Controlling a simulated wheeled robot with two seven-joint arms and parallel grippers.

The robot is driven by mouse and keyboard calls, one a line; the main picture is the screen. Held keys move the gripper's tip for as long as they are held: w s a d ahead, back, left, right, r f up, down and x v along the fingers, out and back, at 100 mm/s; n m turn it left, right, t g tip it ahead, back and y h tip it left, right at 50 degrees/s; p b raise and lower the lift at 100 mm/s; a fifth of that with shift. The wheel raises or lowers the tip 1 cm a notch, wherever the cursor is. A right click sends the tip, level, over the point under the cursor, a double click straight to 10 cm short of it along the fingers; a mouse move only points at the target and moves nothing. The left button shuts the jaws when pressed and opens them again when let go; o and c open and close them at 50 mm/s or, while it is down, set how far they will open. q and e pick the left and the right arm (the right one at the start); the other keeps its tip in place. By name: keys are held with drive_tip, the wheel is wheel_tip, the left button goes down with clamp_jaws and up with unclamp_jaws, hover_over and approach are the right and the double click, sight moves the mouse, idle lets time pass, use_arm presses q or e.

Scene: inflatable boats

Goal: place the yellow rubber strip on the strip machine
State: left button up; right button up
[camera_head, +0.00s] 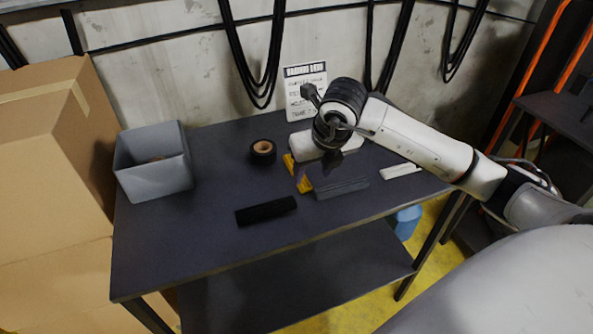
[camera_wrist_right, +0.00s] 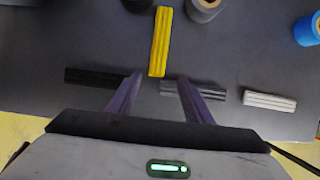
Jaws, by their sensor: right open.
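The yellow rubber strip (camera_head: 304,184) lies on the dark table, partly hidden by my right arm in the head view. In the right wrist view the whole yellow strip (camera_wrist_right: 160,40) shows, lying lengthwise ahead of the fingers. My right gripper (camera_wrist_right: 160,76) is open and empty. Its fingertips are spread to either side of the strip's near end, with the strip between their lines. I cannot tell how high they are above the table. My left gripper is out of view. I cannot make out a strip machine in these frames.
A black strip (camera_head: 266,210), a grey strip (camera_head: 341,188) and a white strip (camera_head: 400,171) lie near the yellow one. A black tape roll (camera_head: 262,150) and a grey bin (camera_head: 155,175) stand to the left. A blue roll (camera_wrist_right: 308,30) shows in the wrist view. The table's front left is clear.

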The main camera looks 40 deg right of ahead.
sight(305, 184)
drive_tip(key=x, duration=0.5)
drive_tip(key=shift+w+a+p, duration=0.2)
drive_tip(key=shift+a+p, duration=0.05)
drive_tip(key=shift+p, duration=0.15)
drive_tip(key=shift+c, duration=0.2)
clamp_jaws()
drive_tip(key=shift+r, duration=0.1)
